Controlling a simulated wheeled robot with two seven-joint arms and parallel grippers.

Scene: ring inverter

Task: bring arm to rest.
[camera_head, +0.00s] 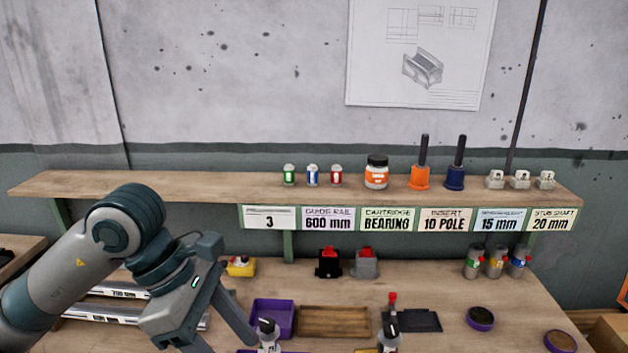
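My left arm comes in from the left, bent at a grey-green joint, and reaches down over the left part of the workbench. My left gripper (222,322) is at the lower edge of the view, just left of a purple tray (287,318). One finger slants down to the right; the other is not clear, and I cannot see anything held. My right arm and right gripper are not in view.
A shelf (230,183) with small cans, a jar and two-coloured handled tools runs above the bench. Guide rails (100,311) lie under my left arm. A wooden tray (334,321), a dark tray (418,321) and small bottles (497,262) stand on the bench.

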